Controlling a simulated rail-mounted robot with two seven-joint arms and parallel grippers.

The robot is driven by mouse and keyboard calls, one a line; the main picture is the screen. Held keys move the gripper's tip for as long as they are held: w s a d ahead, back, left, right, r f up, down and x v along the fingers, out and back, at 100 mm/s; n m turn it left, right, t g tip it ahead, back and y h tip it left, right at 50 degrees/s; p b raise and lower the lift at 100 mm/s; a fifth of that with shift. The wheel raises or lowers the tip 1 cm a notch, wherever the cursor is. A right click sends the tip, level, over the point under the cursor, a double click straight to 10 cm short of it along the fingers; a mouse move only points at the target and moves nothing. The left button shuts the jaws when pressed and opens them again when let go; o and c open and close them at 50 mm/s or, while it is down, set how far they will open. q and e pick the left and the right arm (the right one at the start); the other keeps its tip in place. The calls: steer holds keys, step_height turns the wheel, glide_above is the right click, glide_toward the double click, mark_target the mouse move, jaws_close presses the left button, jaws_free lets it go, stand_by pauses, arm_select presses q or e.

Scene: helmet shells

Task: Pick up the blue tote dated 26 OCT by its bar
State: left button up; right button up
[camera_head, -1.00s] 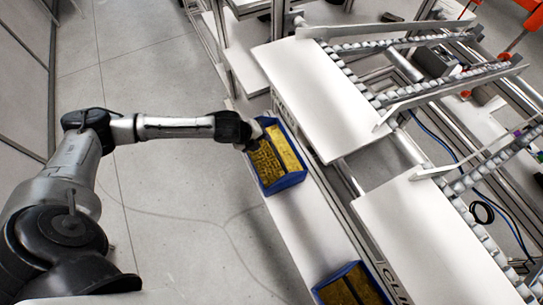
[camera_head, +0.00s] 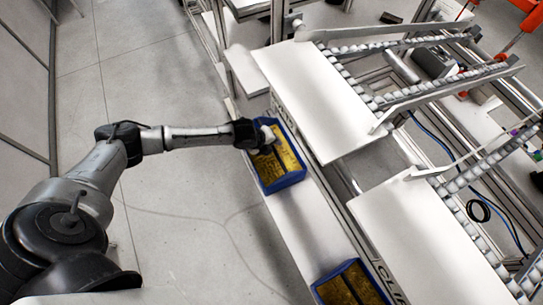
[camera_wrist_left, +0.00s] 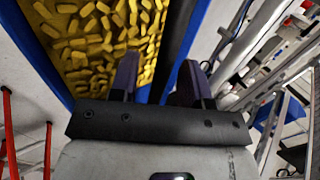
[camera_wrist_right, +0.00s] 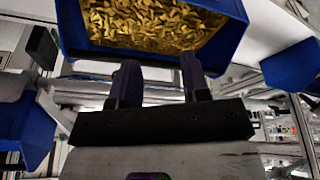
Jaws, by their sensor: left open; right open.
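A blue tote (camera_head: 291,180) with yellow pieces and a divider stands on the white shelf in the head view. My left gripper (camera_head: 268,138) is over its upper part. In the left wrist view the tote's blue wall (camera_wrist_left: 45,55) and yellow pieces show close up. My left fingers (camera_wrist_left: 158,80) are open, and a dark bar (camera_wrist_left: 178,35) runs up between them; I cannot tell whether they touch it. My right gripper (camera_wrist_right: 160,80) is open and empty, in front of a blue tote (camera_wrist_right: 225,45) with golden pieces. No date label is readable.
A second blue tote (camera_head: 323,293) stands at the bottom of the head view on the low white shelf (camera_head: 292,222). White boards (camera_head: 320,95) and roller tracks lie to the right. More blue totes (camera_wrist_right: 292,66) show in the right wrist view. The floor (camera_head: 170,215) at left is clear.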

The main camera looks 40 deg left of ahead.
arm_select(q)
jaws_close()
stand_by(1.4)
